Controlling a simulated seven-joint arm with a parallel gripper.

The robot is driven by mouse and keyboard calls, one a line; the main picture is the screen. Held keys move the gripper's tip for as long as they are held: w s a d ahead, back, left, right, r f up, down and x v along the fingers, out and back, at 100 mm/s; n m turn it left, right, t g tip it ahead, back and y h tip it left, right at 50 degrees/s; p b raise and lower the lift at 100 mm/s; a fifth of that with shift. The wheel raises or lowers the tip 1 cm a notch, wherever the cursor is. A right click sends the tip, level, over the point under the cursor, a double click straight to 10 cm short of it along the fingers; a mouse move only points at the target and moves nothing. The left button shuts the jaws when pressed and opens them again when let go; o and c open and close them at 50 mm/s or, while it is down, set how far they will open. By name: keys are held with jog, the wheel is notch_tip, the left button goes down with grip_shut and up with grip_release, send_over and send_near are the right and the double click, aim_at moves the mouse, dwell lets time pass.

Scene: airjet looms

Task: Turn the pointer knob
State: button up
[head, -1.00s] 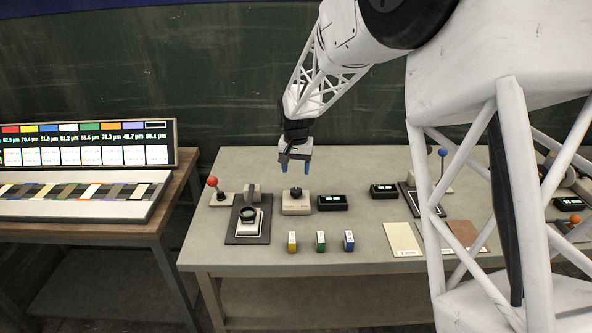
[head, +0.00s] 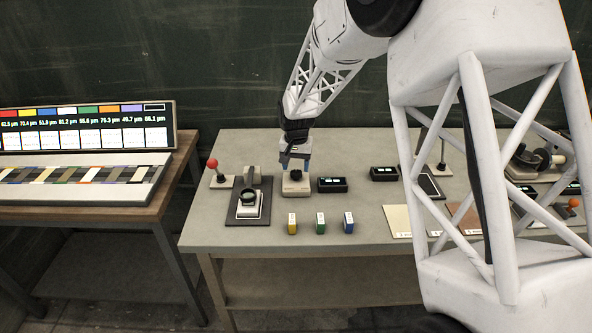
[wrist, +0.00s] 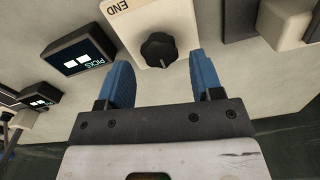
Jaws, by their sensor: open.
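The pointer knob (wrist: 159,49) is black and ridged, on a beige box (head: 295,189) that stands toward the back left of the grey table. In the wrist view the box (wrist: 128,22) bears the word "END". My gripper (head: 295,166) is open, with blue fingers pointing down just above and behind the knob. In the wrist view the fingers of my gripper (wrist: 165,75) are spread to either side of the knob's near edge, with nothing between them. They look apart from the knob. In the head view the knob (head: 295,174) is partly hard to make out between the fingers.
A black display (head: 332,185) stands right of the box; the wrist view reads "PICKS" on this display (wrist: 83,52). A red-ball lever (head: 213,164) and a magnifier stand (head: 248,205) are left. Yellow, green (head: 320,223) and blue blocks stand in front.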

jog(key=shift+f, duration=0.95)
jog(key=shift+f, duration=0.1)
jog(key=c, duration=0.7)
jog(key=shift+o, duration=0.2)
